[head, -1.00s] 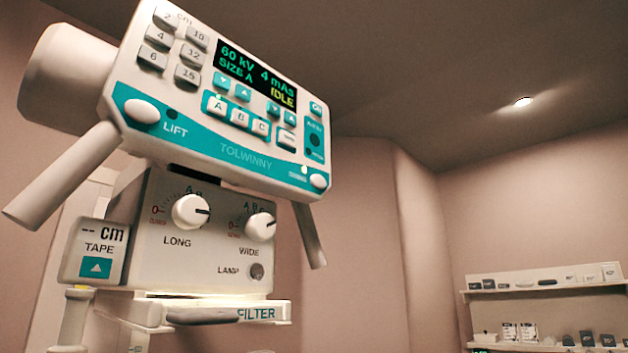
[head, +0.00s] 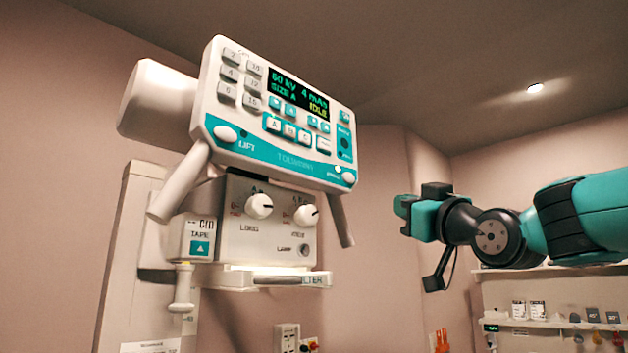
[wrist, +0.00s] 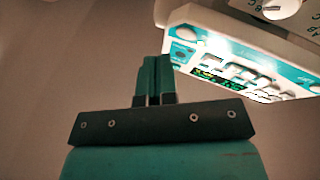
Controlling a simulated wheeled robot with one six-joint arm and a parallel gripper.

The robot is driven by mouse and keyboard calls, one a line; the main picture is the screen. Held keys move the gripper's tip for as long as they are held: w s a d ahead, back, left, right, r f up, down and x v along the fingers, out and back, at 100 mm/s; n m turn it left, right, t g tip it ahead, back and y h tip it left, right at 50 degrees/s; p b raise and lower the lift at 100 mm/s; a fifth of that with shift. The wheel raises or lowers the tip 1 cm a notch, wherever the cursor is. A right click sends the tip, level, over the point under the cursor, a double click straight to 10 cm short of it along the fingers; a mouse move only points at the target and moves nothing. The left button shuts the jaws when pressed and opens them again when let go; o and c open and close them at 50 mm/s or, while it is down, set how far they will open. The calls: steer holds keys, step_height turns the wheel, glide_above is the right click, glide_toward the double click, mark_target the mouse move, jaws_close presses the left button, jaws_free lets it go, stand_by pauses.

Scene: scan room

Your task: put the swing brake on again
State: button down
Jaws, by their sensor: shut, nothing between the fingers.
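The white and teal console (head: 275,115) of the hanging unit is tilted at the upper middle of the head view; its screen reads "60 kV 4 mAs SIZE A IDLE". A white round button (head: 225,133) sits by "LIFT" at its lower left. A matching white button (head: 348,176) sits at its lower right; the label beside it is too small to read, and a small pale lamp (head: 337,168) is near it. My gripper (head: 402,208) is right of the console, apart from it, pointing left. In the wrist view its fingers (wrist: 154,75) are shut and empty, with the console (wrist: 235,60) beyond, upper right.
Shelves (head: 560,320) with small items line the right wall. The space between gripper and console looks free.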

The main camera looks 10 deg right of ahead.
mark_target(349, 178)
step_height(349, 178, up, 8)
steer(key=s+t+y, duration=0.1)
steer(key=s+t, duration=0.2)
steer(key=shift+f+n, duration=0.25)
steer(key=shift+n, duration=0.15)
steer(key=shift+w+a, duration=0.15)
steer(key=w+a+p, duration=0.4)
steer(key=w+a, duration=0.1)
steer(key=w, duration=0.2)
steer(key=shift+p, duration=0.4)
stand_by(1.3)
steer(key=shift+w+a, duration=0.3)
steer(key=shift+w, duration=0.1)
